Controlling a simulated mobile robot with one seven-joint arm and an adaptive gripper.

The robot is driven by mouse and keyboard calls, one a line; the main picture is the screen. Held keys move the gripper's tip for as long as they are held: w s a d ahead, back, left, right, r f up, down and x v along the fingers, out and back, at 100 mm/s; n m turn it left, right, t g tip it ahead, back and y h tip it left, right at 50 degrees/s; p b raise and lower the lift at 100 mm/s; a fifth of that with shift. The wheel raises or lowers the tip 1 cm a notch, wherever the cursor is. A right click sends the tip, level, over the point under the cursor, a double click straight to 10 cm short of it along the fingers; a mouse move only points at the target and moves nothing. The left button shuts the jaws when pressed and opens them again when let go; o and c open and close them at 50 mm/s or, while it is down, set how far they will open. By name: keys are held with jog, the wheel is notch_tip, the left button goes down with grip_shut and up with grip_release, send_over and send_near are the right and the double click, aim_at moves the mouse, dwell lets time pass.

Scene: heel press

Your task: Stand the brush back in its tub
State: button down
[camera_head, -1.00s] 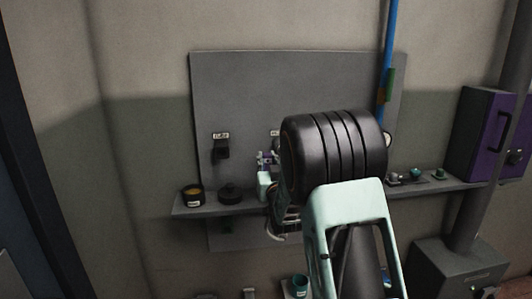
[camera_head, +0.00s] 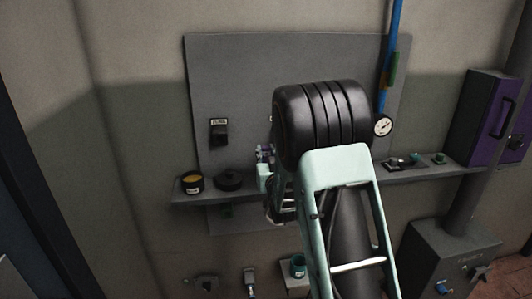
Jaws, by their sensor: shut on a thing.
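My gripper (camera_head: 280,212) is partly in view left of my arm, just below the shelf edge. My own arm hides much of it. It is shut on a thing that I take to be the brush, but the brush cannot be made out. A small teal cup (camera_head: 297,268), possibly the tub, stands on a low ledge below and slightly right of the gripper. A dark round pot (camera_head: 192,185) with a yellowish top and a pale label sits at the shelf's left end, left of the gripper and apart from it.
The wall shelf (camera_head: 205,199) also carries a black round lid-like thing (camera_head: 229,180) and small parts at the right. A gauge (camera_head: 382,125) and a purple cabinet (camera_head: 490,120) are to the right. A grey box (camera_head: 450,260) stands low right. Small fittings (camera_head: 249,278) sit low on the wall.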

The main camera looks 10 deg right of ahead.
jog(key=c, duration=1.8)
grip_release()
jog(key=shift+o, duration=0.2)
jog(key=shift+r, duration=0.15)
jog(key=s+b, duration=0.1)
jog(key=s, duration=1.1)
